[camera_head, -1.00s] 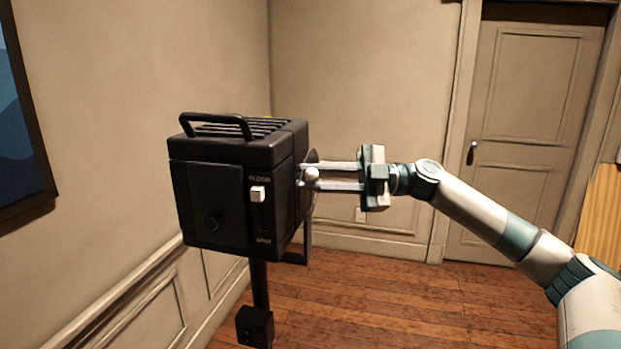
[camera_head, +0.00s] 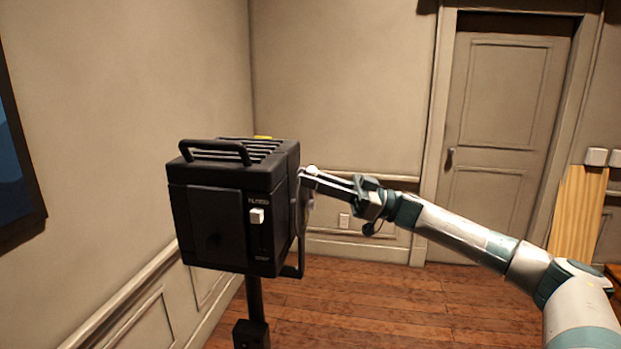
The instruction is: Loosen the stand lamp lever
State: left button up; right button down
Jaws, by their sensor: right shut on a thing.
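The stand lamp (camera_head: 210,228) is a black box-shaped head with a top handle, a slatted top and a white switch on its front. It sits on a black pole (camera_head: 256,298). The lever is at the lamp's right side, with a small white knob (camera_head: 312,169) showing at the fingertips. My right gripper (camera_head: 311,177) reaches in from the right and is shut on the lever, its fingers sloping up to the left and turned nearly edge-on. The fingers hide part of the lever. My left gripper is out of the picture.
A bracket (camera_head: 299,250) runs down the lamp's right side. The wall stands to the left and behind the lamp, with a dark picture (camera_head: 18,150) at the left edge. A closed door (camera_head: 503,140) is at the back right. The wooden floor (camera_head: 400,305) is clear.

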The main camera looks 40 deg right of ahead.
jog(key=shift+d+m, duration=0.15)
jog(key=shift+m, duration=0.15)
jog(key=shift+r+t, duration=0.1)
jog(key=shift+t, duration=0.3)
jog(key=c, duration=1.7)
grip_release()
jog(key=shift+w, duration=0.1)
jog(key=shift+o, duration=0.2)
jog(key=shift+d, duration=0.1)
